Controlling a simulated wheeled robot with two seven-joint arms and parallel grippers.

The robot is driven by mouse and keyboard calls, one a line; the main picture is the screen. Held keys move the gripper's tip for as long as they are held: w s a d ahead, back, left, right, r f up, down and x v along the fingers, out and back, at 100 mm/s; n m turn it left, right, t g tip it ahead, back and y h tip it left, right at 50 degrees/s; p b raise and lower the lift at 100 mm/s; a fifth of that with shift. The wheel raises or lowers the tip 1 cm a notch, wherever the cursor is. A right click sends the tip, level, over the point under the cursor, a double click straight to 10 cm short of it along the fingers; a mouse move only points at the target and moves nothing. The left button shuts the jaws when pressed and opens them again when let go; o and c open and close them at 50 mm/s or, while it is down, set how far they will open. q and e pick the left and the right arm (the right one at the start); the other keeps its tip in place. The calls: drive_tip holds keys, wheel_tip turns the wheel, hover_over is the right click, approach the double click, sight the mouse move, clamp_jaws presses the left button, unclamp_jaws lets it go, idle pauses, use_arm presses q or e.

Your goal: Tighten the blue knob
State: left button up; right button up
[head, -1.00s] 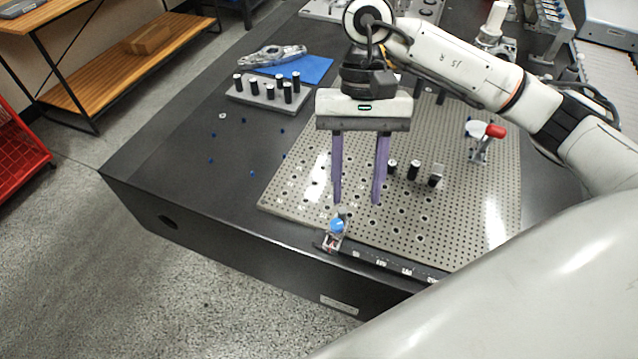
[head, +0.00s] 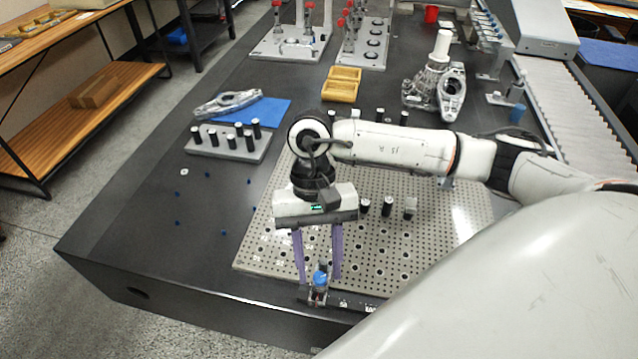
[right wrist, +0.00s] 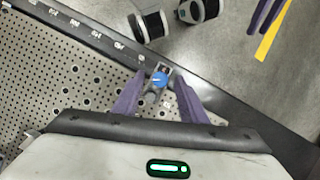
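The blue knob (head: 320,278) sits on a small metal clamp at the front edge of the perforated plate (head: 440,235). It also shows in the right wrist view (right wrist: 159,79), with a white mark on its top. My right gripper (head: 320,281) has purple fingers, spread apart, one on each side of the knob. In the right wrist view the right gripper (right wrist: 152,95) is open, with gaps between its fingertips and the knob. My left gripper is not in the head view; purple fingers (right wrist: 268,20) at the top right of the right wrist view appear to be its fingers, only partly seen.
A grey block with black pins (head: 235,146) stands left of the plate. Several black cylinders (head: 387,208) stand on the plate behind my right gripper. A metal casting (head: 425,82) and yellow trays (head: 342,84) are farther back. Small blue pieces lie on the dark table at left.

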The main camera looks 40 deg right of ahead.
drive_tip(key=shift+f, duration=0.1)
clamp_jaws()
use_arm(q)
drive_tip(key=shift+w+r, duration=0.2)
drive_tip(key=shift+w, duration=0.25)
drive_tip(key=shift+f, duration=0.1)
